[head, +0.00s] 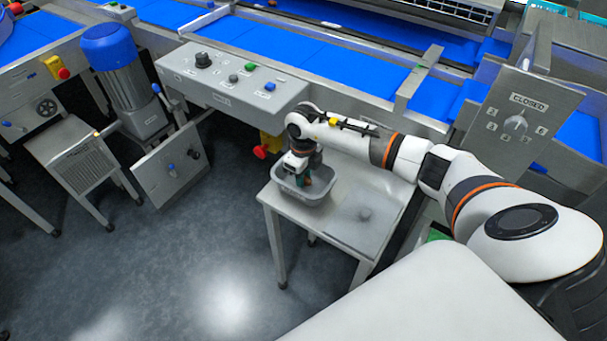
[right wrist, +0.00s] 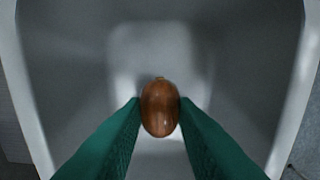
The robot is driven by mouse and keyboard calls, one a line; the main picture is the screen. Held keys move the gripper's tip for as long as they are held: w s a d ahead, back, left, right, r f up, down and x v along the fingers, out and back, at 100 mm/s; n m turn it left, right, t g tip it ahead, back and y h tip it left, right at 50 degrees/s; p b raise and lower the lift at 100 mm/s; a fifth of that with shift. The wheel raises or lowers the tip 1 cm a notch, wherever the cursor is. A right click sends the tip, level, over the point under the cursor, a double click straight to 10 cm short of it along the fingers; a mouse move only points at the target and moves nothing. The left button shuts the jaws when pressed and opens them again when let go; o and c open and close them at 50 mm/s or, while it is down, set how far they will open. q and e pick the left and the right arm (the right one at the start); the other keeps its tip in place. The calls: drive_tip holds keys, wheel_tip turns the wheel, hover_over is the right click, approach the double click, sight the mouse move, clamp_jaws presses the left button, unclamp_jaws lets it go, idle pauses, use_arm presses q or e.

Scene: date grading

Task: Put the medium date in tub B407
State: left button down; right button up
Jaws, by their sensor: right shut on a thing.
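The medium date is a glossy brown oval (right wrist: 159,108) in the right wrist view. My right gripper (right wrist: 159,112) is shut on it, one green finger on each side. The gripper points down into a grey tub (right wrist: 35,90), whose walls surround the date in that view. In the head view the tub (head: 318,198) stands on a small steel table, and my right gripper (head: 306,180) reaches inside its rim. The date is hard to make out there. No label on the tub can be read. My left gripper is not in view.
Open floor (head: 190,260) lies to the left.

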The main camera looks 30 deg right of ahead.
drive_tip(key=shift+f+b, duration=0.5)
drive_tip(key=shift+f, duration=0.2)
idle(0.3)
drive_tip(key=o, duration=0.7)
drive_tip(key=shift+r, duration=0.1)
